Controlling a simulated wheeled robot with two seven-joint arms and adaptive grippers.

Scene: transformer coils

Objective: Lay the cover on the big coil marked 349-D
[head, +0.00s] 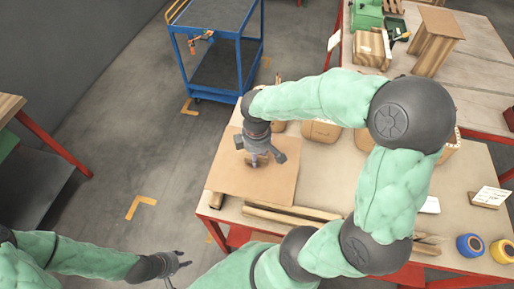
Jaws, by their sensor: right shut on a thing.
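The cover, a flat square brown board (225,172), is at the left end of the workbench, with its left part near or over the bench edge. My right gripper (260,160) points down at the middle of the board and is shut on it; the grip point is mostly hidden by the fingers. Tan rounded coils (320,131) stand behind the board, partly hidden by my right arm. Whatever lies under the board is hidden. I cannot read the mark 349-D anywhere. My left gripper (181,270) is open and empty over the floor, left of the bench.
Wooden strips (290,215) lie along the bench front. White cards (490,196), blue tape (470,245) and yellow tape (503,250) are at right. A blue trolley (222,50) stands behind on the floor. A second bench (480,80) holds wooden blocks.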

